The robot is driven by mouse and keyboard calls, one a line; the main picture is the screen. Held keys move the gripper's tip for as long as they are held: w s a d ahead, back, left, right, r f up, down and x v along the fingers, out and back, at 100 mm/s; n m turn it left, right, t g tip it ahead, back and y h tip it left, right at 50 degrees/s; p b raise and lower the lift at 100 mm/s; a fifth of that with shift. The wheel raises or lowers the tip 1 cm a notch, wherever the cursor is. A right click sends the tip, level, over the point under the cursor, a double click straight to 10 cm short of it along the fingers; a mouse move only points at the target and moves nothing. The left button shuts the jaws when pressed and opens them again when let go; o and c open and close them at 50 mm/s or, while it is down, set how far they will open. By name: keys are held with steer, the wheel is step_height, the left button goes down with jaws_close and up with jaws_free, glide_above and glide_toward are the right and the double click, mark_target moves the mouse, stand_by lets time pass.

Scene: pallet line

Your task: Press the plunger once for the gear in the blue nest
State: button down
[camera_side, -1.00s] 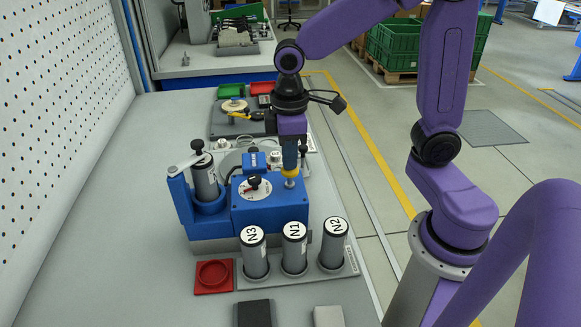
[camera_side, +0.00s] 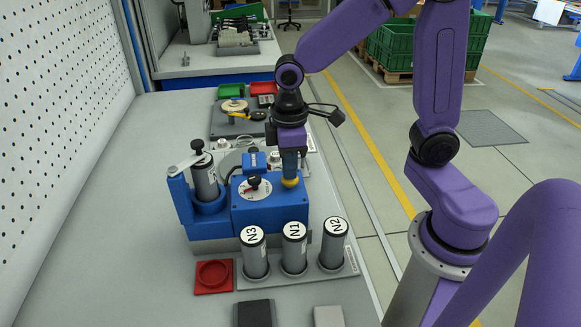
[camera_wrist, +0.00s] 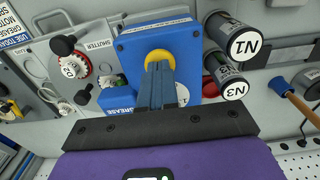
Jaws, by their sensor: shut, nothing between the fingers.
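The yellow plunger (camera_side: 290,183) sits on top of the blue dispenser housing (camera_side: 268,212), on its right side in the side view. My gripper (camera_side: 290,174) is shut and points straight down, its fingertips on the plunger. In the wrist view the closed fingers (camera_wrist: 159,72) cover much of the yellow plunger (camera_wrist: 158,54). A small blue block (camera_side: 254,162) stands behind the housing and shows left of the fingers in the wrist view (camera_wrist: 118,97). I cannot make out a gear or tell whether this block is the nest.
A black-knobbed dial (camera_side: 254,186) is left of the plunger. A cartridge (camera_side: 204,177) stands in the dispenser under a lever. Cartridges N3 (camera_side: 254,255), N1 (camera_side: 294,250) and N2 (camera_side: 333,246) stand in front. A red holder (camera_side: 213,276) is at front left.

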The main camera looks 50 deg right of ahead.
steer(key=shift+r, duration=3.5)
steer(key=s+d+f+n, duration=0.1)
steer(key=s+f, duration=0.1)
steer(key=s, duration=0.6)
steer(key=s+d+f+n, duration=0.1)
steer(key=s+f+n, duration=0.1)
steer(key=s, duration=0.7)
steer(key=shift+f+n, duration=0.3)
steer(key=shift+f, duration=0.15)
steer(key=shift+w+d, duration=0.1)
